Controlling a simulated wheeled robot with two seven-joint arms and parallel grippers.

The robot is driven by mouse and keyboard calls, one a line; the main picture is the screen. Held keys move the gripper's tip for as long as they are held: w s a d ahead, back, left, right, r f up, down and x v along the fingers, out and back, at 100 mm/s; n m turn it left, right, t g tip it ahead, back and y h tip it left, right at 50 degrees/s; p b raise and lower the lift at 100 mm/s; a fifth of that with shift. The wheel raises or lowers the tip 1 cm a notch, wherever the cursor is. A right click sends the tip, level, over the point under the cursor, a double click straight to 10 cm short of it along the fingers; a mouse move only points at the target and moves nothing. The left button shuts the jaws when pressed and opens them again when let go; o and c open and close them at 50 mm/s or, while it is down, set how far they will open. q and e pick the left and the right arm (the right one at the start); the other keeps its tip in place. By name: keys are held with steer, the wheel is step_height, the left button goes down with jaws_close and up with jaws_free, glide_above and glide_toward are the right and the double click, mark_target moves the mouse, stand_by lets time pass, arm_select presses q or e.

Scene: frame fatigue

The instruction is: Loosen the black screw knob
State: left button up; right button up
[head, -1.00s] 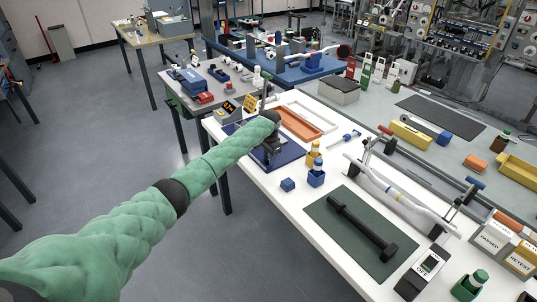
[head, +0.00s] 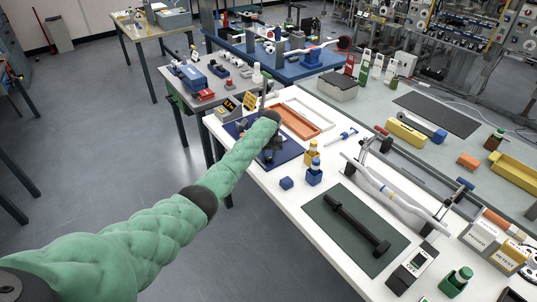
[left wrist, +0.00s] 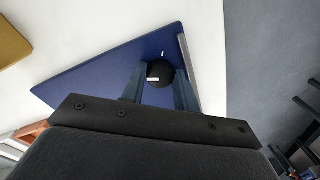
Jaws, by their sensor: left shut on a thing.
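The black screw knob (left wrist: 160,72) shows in the left wrist view as a round dark top with a small white mark. It stands over a blue plate (left wrist: 95,82), with a short white line on the plate beside it. My left gripper (left wrist: 159,84) has one finger on each side of the knob and is shut on it. In the head view my left gripper (head: 269,153) is small and dark over the blue plate (head: 293,156). There the green arm and wrist hide the knob. My right gripper is not in view.
The white table (head: 262,183) carries an orange tray (head: 297,122), a small blue block (head: 286,183), small bottles in holders, and a dark green mat (head: 335,243) with a black bar. A metal frame with a white bar (head: 392,192) stands at the right.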

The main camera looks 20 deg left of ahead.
arm_select(q)
steer(key=n+p, duration=0.1)
steer(key=n, duration=0.3)
steer(key=shift+w+r, duration=0.15)
steer(key=shift+n+p, duration=0.3)
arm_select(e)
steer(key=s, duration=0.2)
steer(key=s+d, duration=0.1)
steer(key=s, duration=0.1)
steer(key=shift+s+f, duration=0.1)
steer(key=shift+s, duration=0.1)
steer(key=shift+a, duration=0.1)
arm_select(q)
steer(key=o, duration=0.7)
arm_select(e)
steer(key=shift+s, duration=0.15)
